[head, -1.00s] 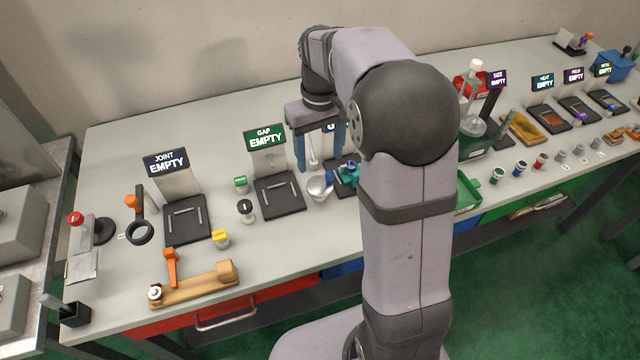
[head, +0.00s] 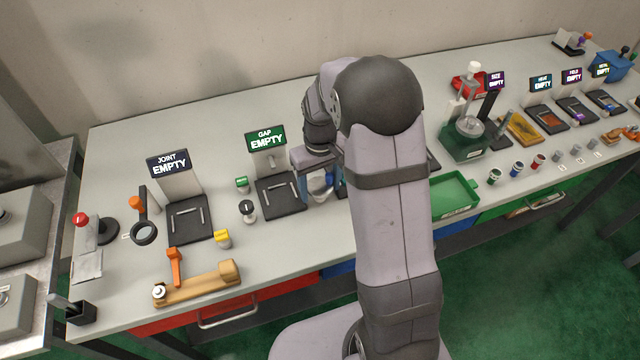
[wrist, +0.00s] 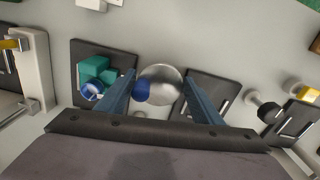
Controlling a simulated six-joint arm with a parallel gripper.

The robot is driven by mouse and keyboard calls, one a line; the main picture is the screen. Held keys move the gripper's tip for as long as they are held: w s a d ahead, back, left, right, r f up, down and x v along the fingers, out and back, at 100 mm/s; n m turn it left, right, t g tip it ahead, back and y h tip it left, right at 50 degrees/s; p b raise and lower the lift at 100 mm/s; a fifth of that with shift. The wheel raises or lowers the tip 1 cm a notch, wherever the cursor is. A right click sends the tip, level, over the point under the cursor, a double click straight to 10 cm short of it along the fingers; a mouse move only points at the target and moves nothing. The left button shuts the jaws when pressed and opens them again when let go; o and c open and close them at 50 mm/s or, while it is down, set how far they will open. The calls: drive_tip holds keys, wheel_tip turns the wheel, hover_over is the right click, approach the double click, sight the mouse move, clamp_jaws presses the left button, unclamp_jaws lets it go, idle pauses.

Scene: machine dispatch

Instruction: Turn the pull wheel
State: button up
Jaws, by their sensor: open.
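My gripper (head: 320,192) is open, low over the bench just right of the GAP station. In the wrist view its two blue fingers (wrist: 159,75) are spread on either side of a round silver bowl-like piece (wrist: 162,84). The silver piece also shows between the fingers in the head view (head: 319,182). A blue cylinder (wrist: 141,90) overlaps its left edge beside the left finger. A teal blocky part (wrist: 97,72) with a blue-and-white ring sits on a dark pad left of the fingers. I cannot tell which piece is the pull wheel. Contact is not clear.
The GAP pad (head: 280,196) is close on the left, with a black-topped knob (head: 247,210) and a green-capped piece (head: 242,184). The JOINT pad (head: 189,220) lies farther left. A green tray (head: 455,196) is right of my arm. Bare bench lies behind my gripper.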

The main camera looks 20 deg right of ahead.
sight(320, 186)
drive_tip(key=c, duration=0.7)
drive_tip(key=shift+w+m, duration=0.1)
drive_tip(key=shift+m, duration=1.5)
drive_tip(key=shift+c, duration=0.2)
drive_tip(key=o, duration=0.7)
drive_tip(key=shift+o, duration=0.2)
drive_tip(key=shift+r+b, duration=0.8)
drive_tip(key=shift+r, duration=2.9)
